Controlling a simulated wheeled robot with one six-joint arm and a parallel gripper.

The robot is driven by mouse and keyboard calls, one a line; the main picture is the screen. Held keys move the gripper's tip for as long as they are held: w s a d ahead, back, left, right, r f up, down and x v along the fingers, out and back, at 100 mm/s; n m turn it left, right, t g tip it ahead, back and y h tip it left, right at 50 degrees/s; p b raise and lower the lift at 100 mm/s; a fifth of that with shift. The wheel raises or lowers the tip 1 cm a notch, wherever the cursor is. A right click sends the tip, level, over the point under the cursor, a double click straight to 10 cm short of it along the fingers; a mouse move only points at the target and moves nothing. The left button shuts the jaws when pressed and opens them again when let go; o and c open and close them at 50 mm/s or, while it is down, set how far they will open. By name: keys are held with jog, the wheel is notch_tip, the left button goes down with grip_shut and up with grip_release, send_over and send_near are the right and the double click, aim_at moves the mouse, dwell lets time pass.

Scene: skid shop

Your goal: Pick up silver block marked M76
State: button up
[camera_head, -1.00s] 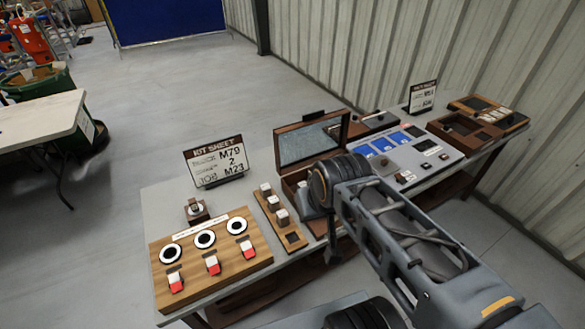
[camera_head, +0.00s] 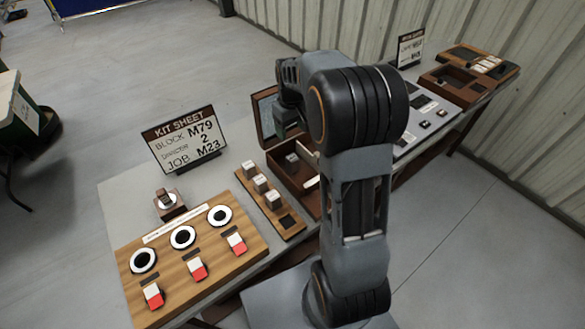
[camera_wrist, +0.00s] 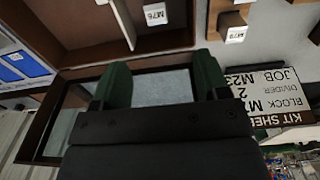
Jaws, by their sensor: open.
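The silver block marked M76 (camera_wrist: 155,14) shows at the top edge of the wrist view, with its label upside down. It sits inside the open wooden box (camera_wrist: 60,55), beside a pale divider strip (camera_wrist: 124,22). In the head view a small block (camera_head: 292,158) shows inside the same box (camera_head: 312,207); its label is too small to read there. My gripper (camera_wrist: 162,78) is open and empty, its green fingers apart over the box's glass-panelled lid. The block lies beyond the fingertips and is not between them. In the head view my arm hides part of the box.
A wooden rack (camera_head: 287,236) holds several labelled blocks just left of the box. The kit sheet (camera_head: 187,140), reading M79, 2, M23, stands behind it. A wooden board (camera_head: 190,258) with white rings and red-white switches is at front left. Panels and trays (camera_head: 440,85) continue right.

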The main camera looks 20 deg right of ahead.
send_over(292, 158)
notch_tip(292, 158, down, 10)
jog(key=shift+d+r, duration=0.1)
jog(key=shift+r, duration=0.15)
jog(key=shift+f+p, duration=0.7)
jog(key=shift+f, duration=2.3)
